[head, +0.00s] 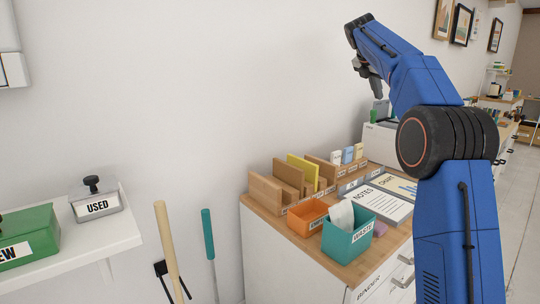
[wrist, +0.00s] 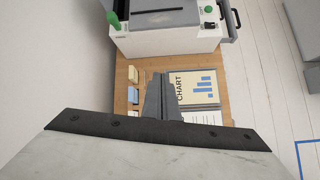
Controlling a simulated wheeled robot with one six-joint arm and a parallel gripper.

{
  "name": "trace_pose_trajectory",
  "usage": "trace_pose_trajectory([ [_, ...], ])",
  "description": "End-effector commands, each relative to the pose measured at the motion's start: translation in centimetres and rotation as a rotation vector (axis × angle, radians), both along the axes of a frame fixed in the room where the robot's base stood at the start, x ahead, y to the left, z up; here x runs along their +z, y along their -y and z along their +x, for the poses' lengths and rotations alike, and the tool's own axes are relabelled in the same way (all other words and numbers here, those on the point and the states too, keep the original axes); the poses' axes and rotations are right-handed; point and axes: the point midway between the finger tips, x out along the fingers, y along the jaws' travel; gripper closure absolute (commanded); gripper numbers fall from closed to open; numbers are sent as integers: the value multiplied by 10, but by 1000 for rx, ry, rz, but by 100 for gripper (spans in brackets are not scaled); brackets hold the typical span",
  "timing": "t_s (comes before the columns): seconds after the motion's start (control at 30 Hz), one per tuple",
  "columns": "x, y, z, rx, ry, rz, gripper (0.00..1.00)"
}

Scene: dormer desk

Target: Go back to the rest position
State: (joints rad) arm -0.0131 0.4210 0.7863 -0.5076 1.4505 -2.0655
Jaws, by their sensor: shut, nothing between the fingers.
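My blue arm is raised and bent at the right of the head view. My gripper (head: 374,84) hangs from its upper end, in the air above the far part of the desk (head: 350,268). In the wrist view my gripper's grey fingers (wrist: 160,78) are together with nothing between them. They point down over the desk (wrist: 142,68), next to a pad marked CHART (wrist: 193,88). In the head view the gripper is small and dark.
The desk holds wooden file slots (head: 275,191), an orange bin (head: 306,217), a teal WASTE bin (head: 346,243) with paper and a NOTES pad (head: 378,203). A white machine (wrist: 165,38) stands behind. A shelf (head: 98,232) at left carries a USED box (head: 97,206) and a green box (head: 28,240).

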Motion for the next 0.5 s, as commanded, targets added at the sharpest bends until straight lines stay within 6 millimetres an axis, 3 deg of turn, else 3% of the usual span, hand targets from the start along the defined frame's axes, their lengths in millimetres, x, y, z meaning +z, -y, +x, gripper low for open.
trace_pose_trajectory([
  [0.23,0,-12,-62,-144,94,150,100],
  [0.5,-19,-28,-143,-342,192,339,100],
])
